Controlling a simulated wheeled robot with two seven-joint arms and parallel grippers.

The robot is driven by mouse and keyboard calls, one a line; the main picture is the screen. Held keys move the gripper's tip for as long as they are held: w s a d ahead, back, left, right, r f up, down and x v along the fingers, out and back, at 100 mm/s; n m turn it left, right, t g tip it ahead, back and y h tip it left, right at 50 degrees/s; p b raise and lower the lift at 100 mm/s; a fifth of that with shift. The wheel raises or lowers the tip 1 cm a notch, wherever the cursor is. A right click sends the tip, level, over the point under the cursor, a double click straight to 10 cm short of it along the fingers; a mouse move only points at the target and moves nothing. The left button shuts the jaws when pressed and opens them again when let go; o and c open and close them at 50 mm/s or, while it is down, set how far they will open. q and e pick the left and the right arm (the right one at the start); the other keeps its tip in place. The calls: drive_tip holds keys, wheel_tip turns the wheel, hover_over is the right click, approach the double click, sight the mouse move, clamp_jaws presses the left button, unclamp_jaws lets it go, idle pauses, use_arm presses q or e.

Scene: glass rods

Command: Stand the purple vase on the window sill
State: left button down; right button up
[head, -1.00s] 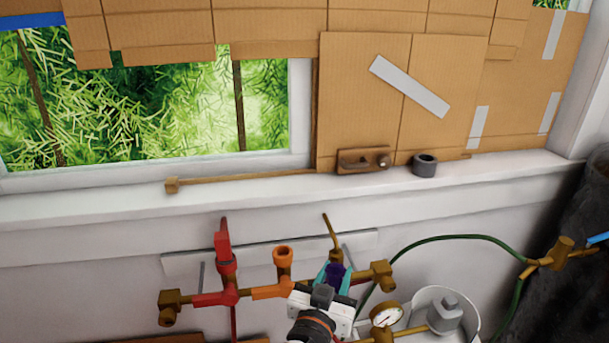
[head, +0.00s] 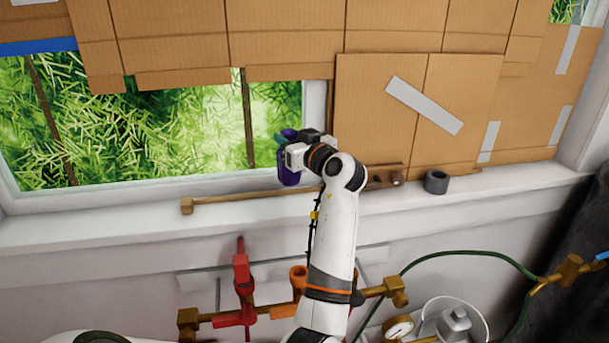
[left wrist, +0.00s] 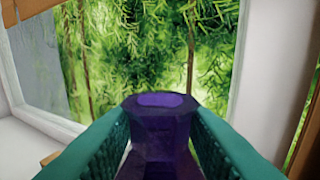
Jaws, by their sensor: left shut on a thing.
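The purple vase (head: 289,172) is upright in front of the window, at the sill's height in the head view. My left gripper (head: 284,140) is shut on it, and the gripper body hides part of the vase. In the left wrist view the vase (left wrist: 161,128) stands between the two teal fingers (left wrist: 163,150), with the window behind it. The white window sill (head: 110,225) runs across below the window. I cannot tell whether the vase's base touches the sill. My right gripper is not in view.
A thin wooden stick (head: 235,199) lies along the sill near the vase. A wooden block with a knob (head: 385,176) and a dark grey ring (head: 437,182) sit farther right. Red and brass pipes (head: 241,275) stand below. The sill's left part is clear.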

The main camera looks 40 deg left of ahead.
use_arm(q)
drive_tip(key=shift+w+d+f+p, duration=0.1)
drive_tip(key=shift+d+f+p, duration=0.1)
drive_tip(key=shift+f, duration=0.4)
drive_tip(key=shift+d+f+p, duration=0.15)
drive_tip(key=shift+d+f, duration=0.05)
drive_tip(key=shift+f, duration=0.8)
drive_tip(key=f+p, duration=0.1)
drive_tip(key=f, duration=0.2)
drive_tip(key=shift+a+f, duration=0.2)
drive_tip(key=shift+f, duration=0.25)
drive_tip(key=shift+d, duration=0.1)
drive_tip(key=shift+f, duration=0.15)
drive_tip(key=c, duration=1)
unclamp_jaws()
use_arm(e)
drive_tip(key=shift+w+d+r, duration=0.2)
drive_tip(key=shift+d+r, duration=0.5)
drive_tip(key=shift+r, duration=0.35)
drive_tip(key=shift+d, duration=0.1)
